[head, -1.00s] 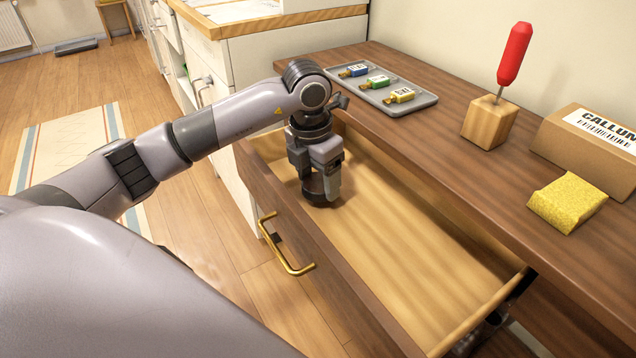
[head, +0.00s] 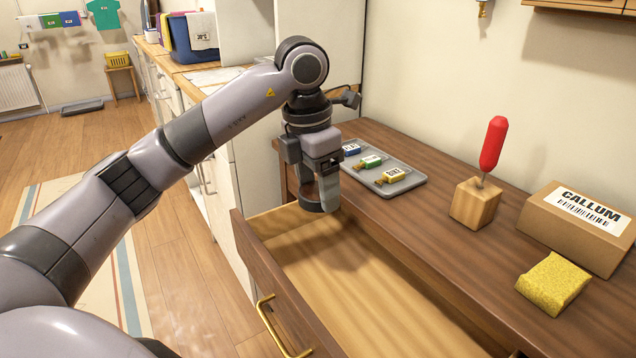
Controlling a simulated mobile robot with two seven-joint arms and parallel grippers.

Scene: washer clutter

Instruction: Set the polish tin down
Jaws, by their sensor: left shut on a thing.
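My left gripper (head: 319,180) points down above the far end of the open drawer (head: 345,270). It is shut on a dark round tin (head: 312,206), which I take to be the polish tin. The tin is held in the air, level with about the top of the drawer, and is partly hidden by the fingers. The drawer's wooden floor looks bare where it shows. My right gripper is not in view.
On the dark counter (head: 440,226) stand a grey tray (head: 408,184) with several tagged keys, a wooden block (head: 474,205) holding a red-handled tool (head: 493,143), a cardboard box (head: 575,240) labelled CALLUM and a yellow sponge (head: 553,283). Bare counter lies between tray and block.

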